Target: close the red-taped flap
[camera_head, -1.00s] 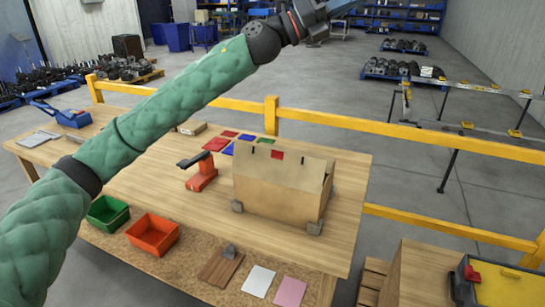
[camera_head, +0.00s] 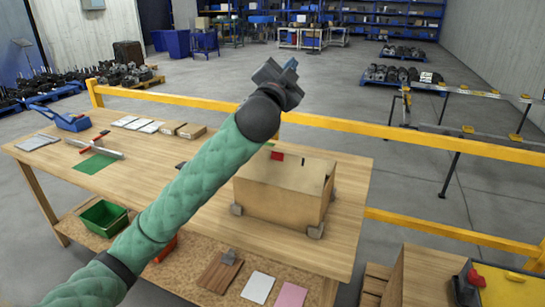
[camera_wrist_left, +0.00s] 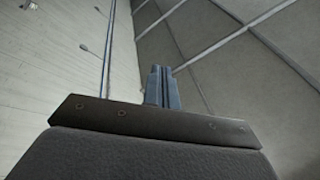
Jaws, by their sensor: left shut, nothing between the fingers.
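A brown cardboard box (camera_head: 275,199) stands on the right part of the wooden workbench, on small grey corner blocks. My right gripper is not in view.
A yellow rail (camera_head: 350,125) runs behind the workbench (camera_head: 345,200). A green bin (camera_head: 103,217) is on the lower shelf, and an orange bin is mostly hidden by my arm. A blue tool (camera_head: 65,118) lies at the bench's far left. Air above the box's right side is free.

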